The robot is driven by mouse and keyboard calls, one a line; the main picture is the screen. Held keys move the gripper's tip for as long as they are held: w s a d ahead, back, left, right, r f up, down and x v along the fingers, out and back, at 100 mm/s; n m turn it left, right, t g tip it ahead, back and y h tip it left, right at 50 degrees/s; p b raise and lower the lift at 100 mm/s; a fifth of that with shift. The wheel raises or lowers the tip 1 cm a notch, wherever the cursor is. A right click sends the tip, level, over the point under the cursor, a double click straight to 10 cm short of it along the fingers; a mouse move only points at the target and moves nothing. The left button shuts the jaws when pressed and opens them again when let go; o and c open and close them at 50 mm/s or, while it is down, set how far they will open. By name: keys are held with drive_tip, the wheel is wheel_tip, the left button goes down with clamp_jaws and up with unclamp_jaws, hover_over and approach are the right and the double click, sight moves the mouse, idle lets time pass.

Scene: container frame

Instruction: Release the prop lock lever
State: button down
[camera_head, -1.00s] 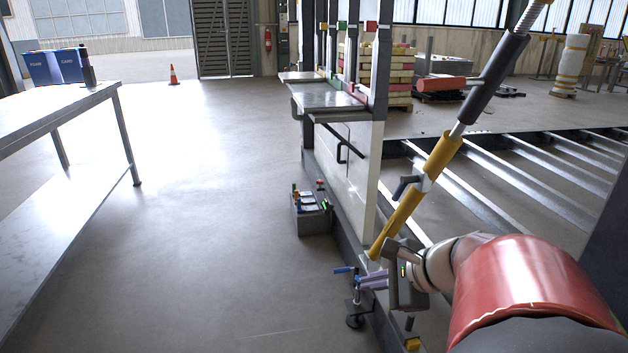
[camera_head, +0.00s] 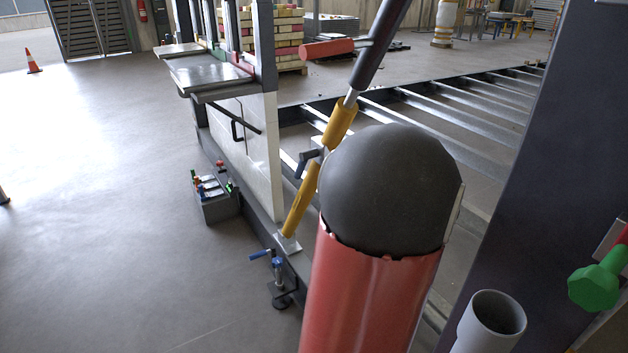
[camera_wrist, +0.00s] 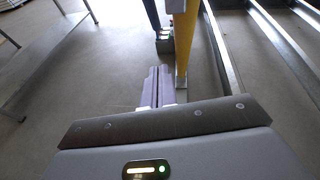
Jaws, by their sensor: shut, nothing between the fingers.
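A slanted prop has a yellow lower tube (camera_head: 303,198), a thin silver rod and a dark upper sleeve (camera_head: 380,45). A dark lever (camera_head: 305,160) sticks out to the left from a grey collar on the yellow tube. A red-handled lever (camera_head: 327,48) sticks out left beside the dark sleeve. The pictures do not settle which is the lock lever. My gripper (camera_wrist: 158,72) shows in the wrist view, its fingers together and empty, pointing left of the yellow tube (camera_wrist: 184,48), apart from both levers. In the head view my arm hides the gripper.
A grey tool box (camera_head: 218,204) and a blue-handled clamp (camera_head: 277,272) stand near the prop's foot. A dark post (camera_head: 520,170) rises on the right, with a green knob (camera_head: 596,287) and a grey pipe (camera_head: 493,318).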

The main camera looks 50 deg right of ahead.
drive_tip(key=w+d+p, duration=0.1)
drive_tip(key=w, duration=1.2)
drive_tip(key=shift+d+f, duration=0.4)
drive_tip(key=shift+f, duration=0.05)
drive_tip(key=shift+f, duration=0.1)
